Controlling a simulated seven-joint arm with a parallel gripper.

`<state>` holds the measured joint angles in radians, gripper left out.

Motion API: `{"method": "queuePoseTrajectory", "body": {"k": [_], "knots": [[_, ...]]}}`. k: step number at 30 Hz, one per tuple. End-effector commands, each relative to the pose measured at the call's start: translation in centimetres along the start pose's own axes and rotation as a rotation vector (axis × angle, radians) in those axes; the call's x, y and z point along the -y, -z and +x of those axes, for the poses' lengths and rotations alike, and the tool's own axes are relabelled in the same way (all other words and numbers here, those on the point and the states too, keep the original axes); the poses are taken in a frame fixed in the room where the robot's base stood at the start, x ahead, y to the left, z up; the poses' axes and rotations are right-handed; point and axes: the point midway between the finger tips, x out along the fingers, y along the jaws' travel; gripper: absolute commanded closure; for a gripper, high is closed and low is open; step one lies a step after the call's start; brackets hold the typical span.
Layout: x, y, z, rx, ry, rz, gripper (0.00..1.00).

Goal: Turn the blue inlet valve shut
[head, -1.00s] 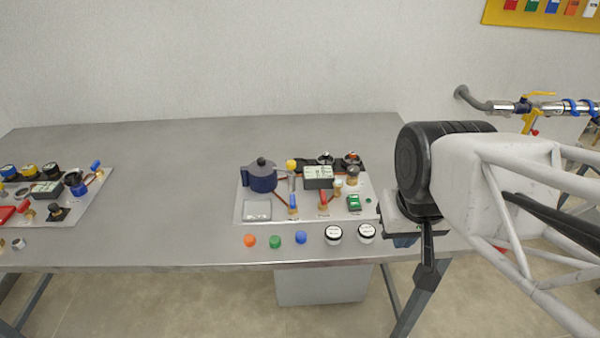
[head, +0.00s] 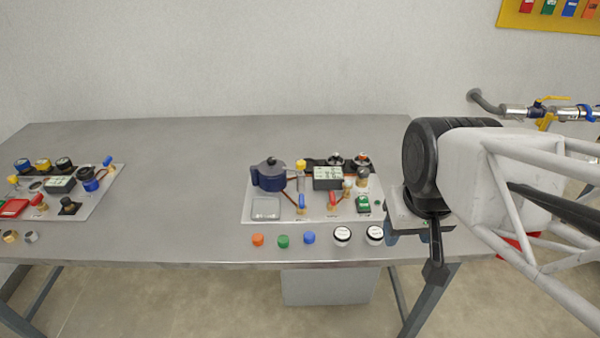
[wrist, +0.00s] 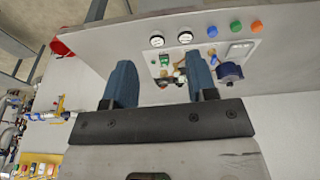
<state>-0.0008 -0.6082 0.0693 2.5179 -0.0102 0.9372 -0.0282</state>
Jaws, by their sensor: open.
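I cannot tell which part is the blue inlet valve. A wall pipe (head: 487,101) at the right carries a yellow lever (head: 556,98) and blue fittings (head: 587,113), partly cut off by the frame edge. Blue parts of pipework also show at the left edge of the wrist view (wrist: 14,92). A small blue-handled valve (head: 302,202) stands on the middle panel on the table. My gripper (wrist: 160,64) is open and empty, its two blue fingers well apart. In the head view it hangs near the table's right end, largely hidden by my wrist.
The middle panel (head: 335,212) has gauges, valves and a dark blue pot-like part (head: 268,175). Coloured caps (head: 283,241) line the table's front edge. Another panel (head: 100,190) lies at the left. The table (head: 190,170) is bare between them. A red object (head: 510,245) is beyond its right end.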

Motion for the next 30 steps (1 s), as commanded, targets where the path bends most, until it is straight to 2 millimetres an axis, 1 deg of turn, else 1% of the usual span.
{"method": "queuePoseTrajectory", "body": {"k": [1,4,5,16,23,30], "knots": [[0.1,0.6,0.2,0.006,0.001,-0.022,0.40],[0.4,1.8,0.5,0.015,0.005,-0.081,0.25],[0.5,2.3,0.6,0.019,0.006,-0.103,0.23],[2.4,8.5,2.6,0.057,0.027,-0.398,0.23],[3.9,12.3,4.5,0.082,0.045,-0.585,0.23],[5.8,16.2,6.9,0.103,0.067,-0.779,0.23]]}}
